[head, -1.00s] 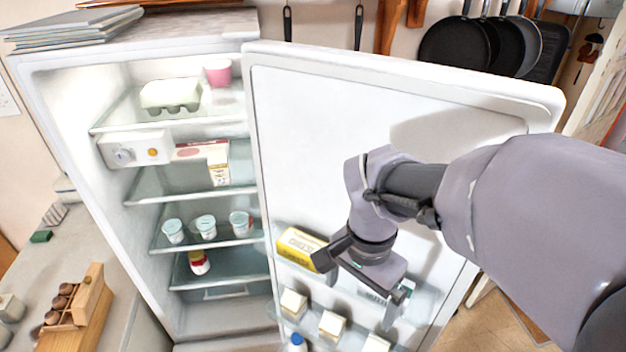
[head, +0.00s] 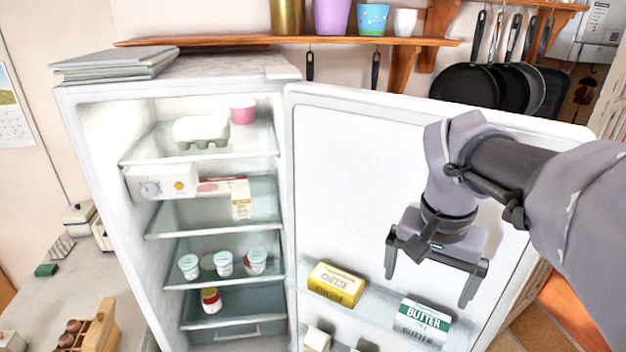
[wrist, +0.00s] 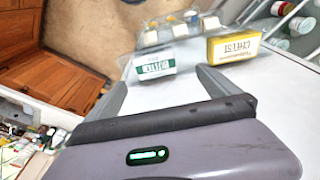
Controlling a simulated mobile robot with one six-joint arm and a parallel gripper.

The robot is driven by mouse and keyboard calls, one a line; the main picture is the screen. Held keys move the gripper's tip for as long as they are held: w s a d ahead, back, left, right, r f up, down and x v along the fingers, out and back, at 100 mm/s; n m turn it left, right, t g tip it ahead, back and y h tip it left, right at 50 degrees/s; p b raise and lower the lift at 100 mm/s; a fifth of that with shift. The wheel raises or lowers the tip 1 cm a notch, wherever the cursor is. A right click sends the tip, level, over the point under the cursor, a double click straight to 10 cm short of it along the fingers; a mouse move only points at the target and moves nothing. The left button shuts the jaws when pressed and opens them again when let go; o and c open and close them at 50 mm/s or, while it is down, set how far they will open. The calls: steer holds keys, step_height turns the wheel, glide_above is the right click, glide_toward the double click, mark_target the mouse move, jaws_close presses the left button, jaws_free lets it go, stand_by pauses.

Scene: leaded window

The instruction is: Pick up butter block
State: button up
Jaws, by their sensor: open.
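The butter block (head: 422,321), white with a green label band reading BUTTER, stands on the upper shelf of the open fridge door, at the right end. It also shows in the wrist view (wrist: 155,65), beyond the fingers and between them. My gripper (head: 428,292) is open and empty. It hangs above the butter block in the head view, fingers pointing down, apart from it. In the wrist view my gripper (wrist: 165,88) shows both fingers spread wide.
A yellow cheese block (head: 336,284) stands on the same door shelf (head: 380,297), left of the butter. The fridge door (head: 350,180) is behind my gripper. Small pale blocks (head: 317,338) sit lower down. The open fridge holds yogurt cups (head: 223,263) and an egg carton (head: 200,130).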

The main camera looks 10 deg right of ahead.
glide_above(424, 318)
steer(key=f, duration=0.5)
steer(key=shift+s+d+f, duration=0.25)
steer(key=shift+d+f, duration=0.1)
steer(key=shift+d, duration=0.05)
steer(key=shift+w+d+f, duration=0.1)
steer(key=shift+w+f, duration=0.1)
steer(key=shift+f, duration=0.65)
steer(key=shift+s+a+f, duration=0.1)
steer(key=shift+a+f, duration=0.75)
steer(key=shift+a, duration=0.15)
steer(key=f, duration=0.1)
steer(key=d+f, duration=0.1)
steer(key=f, duration=0.2)
steer(key=shift+w+d+f, duration=0.2)
steer(key=shift+d, duration=0.05)
steer(key=shift+w+f, duration=0.1)
steer(key=shift+a, duration=0.4)
steer(key=shift+c, duration=0.7)
steer(key=shift+d, duration=0.1)
steer(key=c, duration=1.3)
